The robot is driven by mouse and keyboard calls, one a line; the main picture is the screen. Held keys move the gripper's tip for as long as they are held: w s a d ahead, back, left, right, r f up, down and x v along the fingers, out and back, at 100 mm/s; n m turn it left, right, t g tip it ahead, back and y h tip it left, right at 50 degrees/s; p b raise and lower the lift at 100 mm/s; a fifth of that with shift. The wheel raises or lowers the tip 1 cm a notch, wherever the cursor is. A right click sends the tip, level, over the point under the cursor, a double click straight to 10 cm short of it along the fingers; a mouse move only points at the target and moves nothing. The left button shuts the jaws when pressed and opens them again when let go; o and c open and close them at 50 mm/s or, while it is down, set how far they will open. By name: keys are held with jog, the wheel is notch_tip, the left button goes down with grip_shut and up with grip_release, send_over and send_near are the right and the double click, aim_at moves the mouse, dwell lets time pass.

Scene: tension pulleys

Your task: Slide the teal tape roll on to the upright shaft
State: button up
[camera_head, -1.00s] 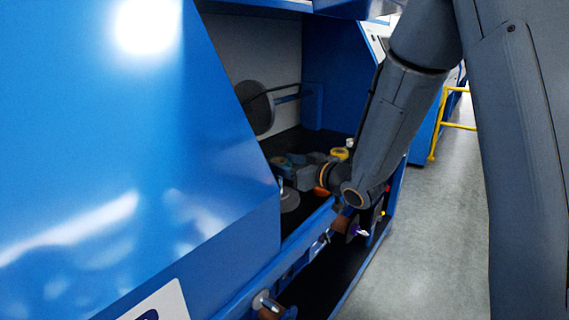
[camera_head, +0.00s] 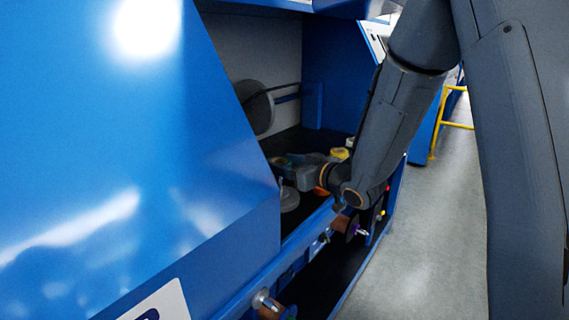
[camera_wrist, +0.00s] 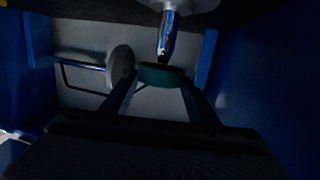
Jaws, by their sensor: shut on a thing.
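My gripper (camera_wrist: 160,80) is shut on the teal tape roll (camera_wrist: 161,75), which sits between the two fingertips in the wrist view. The shiny upright shaft (camera_wrist: 167,35) stands out from a pale round base (camera_wrist: 190,4) at the top of the wrist view. Its tip appears at the far edge of the roll; I cannot tell whether it is touching or inside the hole. In the head view my gripper (camera_head: 300,174) is inside the blue machine's bay. The shaft's grey disc (camera_head: 289,199) is below it, and the roll is small and mostly hidden.
A yellow roll (camera_head: 339,153) lies deeper in the bay. A large grey disc (camera_head: 256,106) and a bar are on the back wall. Blue side panels (camera_head: 230,190) bound the opening. Spindles with brown rolls (camera_head: 268,305) line the front rail. Grey floor is open at right.

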aim_at(282, 188)
jog(key=shift+f+b, duration=0.85)
jog(key=shift+f, duration=0.6)
jog(key=shift+f, duration=0.2)
jog(key=shift+f+b, duration=0.85)
jog(key=shift+f, duration=0.45)
jog(key=shift+f, duration=0.1)
dwell(0.7)
jog(key=shift+f+b, duration=0.65)
jog(key=shift+f, duration=0.35)
jog(key=shift+f, duration=0.1)
jog(key=o, duration=1)
jog(key=shift+o, duration=0.7)
